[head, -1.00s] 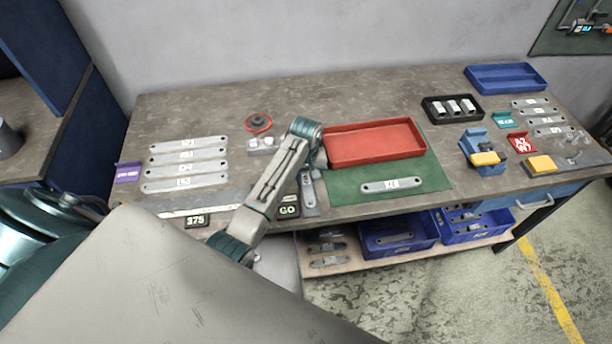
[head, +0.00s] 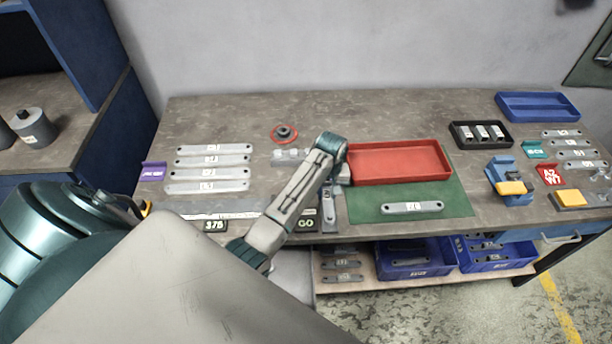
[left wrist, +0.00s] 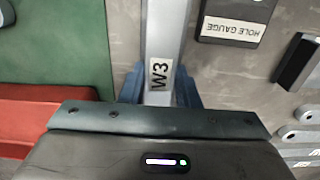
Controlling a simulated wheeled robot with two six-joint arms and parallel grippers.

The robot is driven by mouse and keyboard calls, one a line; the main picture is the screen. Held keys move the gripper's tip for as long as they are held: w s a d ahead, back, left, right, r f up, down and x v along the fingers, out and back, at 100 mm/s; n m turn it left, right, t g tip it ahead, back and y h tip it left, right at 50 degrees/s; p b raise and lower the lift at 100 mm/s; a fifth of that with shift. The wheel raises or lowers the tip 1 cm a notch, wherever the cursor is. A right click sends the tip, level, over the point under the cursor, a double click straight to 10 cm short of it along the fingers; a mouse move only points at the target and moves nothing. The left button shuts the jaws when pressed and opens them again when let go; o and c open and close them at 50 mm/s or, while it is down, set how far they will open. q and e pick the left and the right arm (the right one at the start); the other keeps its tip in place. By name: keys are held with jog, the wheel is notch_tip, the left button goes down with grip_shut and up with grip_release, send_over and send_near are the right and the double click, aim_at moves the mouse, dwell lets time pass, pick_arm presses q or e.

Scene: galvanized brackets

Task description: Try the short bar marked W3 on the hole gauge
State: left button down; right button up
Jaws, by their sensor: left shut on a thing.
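The short bar marked W3 (left wrist: 165,45) is grey with a white label. My left gripper (left wrist: 160,90) is shut on it, with a blue finger on either side in the left wrist view. In the head view the bar (head: 329,214) sticks out toward the table's front edge, and my wrist partly hides the left gripper (head: 328,188). The dark block labelled HOLE GAUGE (left wrist: 232,25) lies beside the bar, apart from it. In the head view a dark block marked GO (head: 306,219), apparently the gauge, sits just left of the bar. My right gripper is not in view.
A green mat (head: 455,202) with a labelled bar (head: 411,207) and a red tray (head: 400,178) lie right of the gripper. Several labelled bars (head: 208,173) lie at left. A blue-and-yellow fixture (head: 510,184) stands farther right. The back of the table is mostly clear.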

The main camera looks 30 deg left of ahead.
pick_arm(q)
jog(key=c, duration=1.1)
grip_release()
jog(key=shift+o, duration=0.4)
notch_tip(320, 180, up, 7)
jog(key=b, duration=0.2)
jog(key=shift+b, duration=0.3)
notch_tip(320, 180, up, 4)
jog(key=shift+f+p, duration=0.1)
jog(key=shift+p, duration=0.85)
